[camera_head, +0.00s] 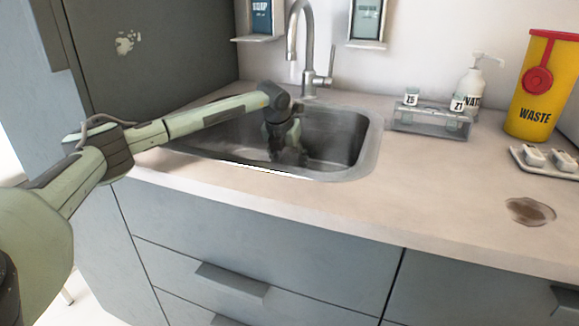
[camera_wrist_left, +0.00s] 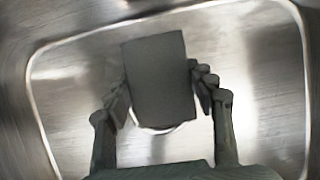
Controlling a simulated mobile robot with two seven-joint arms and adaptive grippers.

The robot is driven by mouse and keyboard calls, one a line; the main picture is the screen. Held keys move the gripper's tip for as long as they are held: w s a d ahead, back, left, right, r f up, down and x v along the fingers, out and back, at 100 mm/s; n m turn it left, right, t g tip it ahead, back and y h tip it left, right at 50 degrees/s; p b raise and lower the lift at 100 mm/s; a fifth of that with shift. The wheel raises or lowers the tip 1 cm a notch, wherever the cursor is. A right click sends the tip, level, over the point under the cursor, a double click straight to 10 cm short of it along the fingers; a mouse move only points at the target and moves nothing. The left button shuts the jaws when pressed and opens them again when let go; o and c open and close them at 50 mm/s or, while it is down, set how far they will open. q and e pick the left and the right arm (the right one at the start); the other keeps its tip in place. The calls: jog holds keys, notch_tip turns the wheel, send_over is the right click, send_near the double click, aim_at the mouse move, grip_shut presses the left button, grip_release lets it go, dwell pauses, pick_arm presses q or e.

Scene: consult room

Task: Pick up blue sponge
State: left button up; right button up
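My left arm reaches in from the left, and my left gripper (camera_head: 285,155) points down into the metal sink (camera_head: 372,130). In the left wrist view a dark grey rectangular block (camera_wrist_left: 160,80) stands between the two fingers of my left gripper (camera_wrist_left: 161,95). It may be the sponge, but it looks grey there, not blue. The fingers lie close along its left and right sides; whether they press on it is unclear. No blue sponge shows in the head view, where the gripper and the sink rim hide part of the basin. My right gripper is out of view.
The tap (camera_head: 305,50) rises behind the sink. To the right stand a clear rack (camera_head: 432,120), a pump bottle (camera_head: 474,85), a yellow waste bin (camera_head: 541,90) and a small tray (camera_head: 545,165). A brown stain (camera_head: 530,211) marks the counter (camera_head: 430,190), otherwise clear in front.

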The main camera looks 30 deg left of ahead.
aim_at(292, 158)
pick_arm(q)
jog(key=shift+c, duration=0.2)
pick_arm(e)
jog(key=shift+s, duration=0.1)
pick_arm(q)
jog(key=shift+r, duration=0.45)
notch_tip(292, 158, up, 3)
jog(key=shift+w+f, duration=0.1)
jog(key=shift+f, duration=0.1)
jog(key=shift+s+a+r+b, duration=0.35)
jog(key=shift+s+r, duration=0.15)
jog(key=shift+r, duration=0.2)
jog(key=s+a+r+b, duration=0.1)
jog(key=s+a+r, duration=0.3)
jog(key=s, duration=0.5)
notch_tip(292, 158, up, 2)
jog(key=shift+s+a+r, duration=0.25)
jog(key=shift+a, duration=0.15)
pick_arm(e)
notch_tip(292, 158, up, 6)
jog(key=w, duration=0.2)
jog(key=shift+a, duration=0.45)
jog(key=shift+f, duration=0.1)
